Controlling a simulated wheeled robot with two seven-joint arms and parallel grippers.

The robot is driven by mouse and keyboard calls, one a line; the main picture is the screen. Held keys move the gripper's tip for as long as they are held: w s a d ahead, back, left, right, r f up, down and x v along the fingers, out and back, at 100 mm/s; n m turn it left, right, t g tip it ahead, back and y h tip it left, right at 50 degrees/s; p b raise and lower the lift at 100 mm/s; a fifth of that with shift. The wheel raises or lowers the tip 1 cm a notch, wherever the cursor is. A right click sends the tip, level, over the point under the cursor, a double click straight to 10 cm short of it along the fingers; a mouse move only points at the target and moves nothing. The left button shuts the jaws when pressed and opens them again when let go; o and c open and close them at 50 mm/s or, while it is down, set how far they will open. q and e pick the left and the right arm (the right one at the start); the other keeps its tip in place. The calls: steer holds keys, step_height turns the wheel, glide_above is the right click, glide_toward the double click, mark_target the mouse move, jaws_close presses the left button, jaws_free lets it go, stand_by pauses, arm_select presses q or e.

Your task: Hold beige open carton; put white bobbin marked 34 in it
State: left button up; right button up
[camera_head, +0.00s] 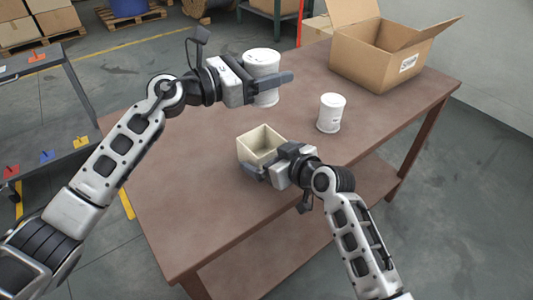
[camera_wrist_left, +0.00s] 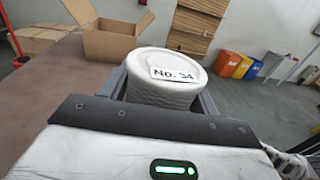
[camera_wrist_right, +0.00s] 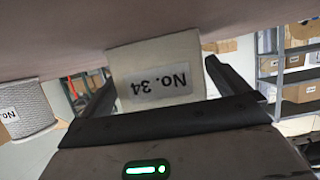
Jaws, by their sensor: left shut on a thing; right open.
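The white bobbin (camera_head: 261,62) is held upright in my left gripper (camera_head: 268,82), above the table. Its top label reads "No. 34" in the left wrist view (camera_wrist_left: 172,72). The small beige open carton (camera_head: 248,152) stands on the table near its front edge, open side up, and looks empty. My right gripper (camera_head: 268,168) is open at the carton's near side. In the right wrist view the carton (camera_wrist_right: 155,55) shows between the two fingers, its label "No. 34" upside down; I cannot tell whether they touch it.
Another white bobbin (camera_head: 331,113) stands on the brown table (camera_head: 200,160), right of the carton. It shows at the left of the right wrist view (camera_wrist_right: 27,108). A large open cardboard box (camera_head: 375,60) stands at the back right. The table's left part is clear.

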steer(key=shift+x, duration=0.75)
steer(key=c, duration=0.9)
arm_select(q)
step_height(320, 180, down, 10)
steer(key=shift+r, duration=0.15)
stand_by(0.3)
steer(key=shift+s, duration=0.1)
stand_by(1.4)
steer(key=shift+a+f, duration=0.1)
steer(key=shift+f, duration=1.4)
steer(key=o, duration=1.1)
steer(key=shift+o, duration=0.2)
steer(key=shift+f, duration=0.1)
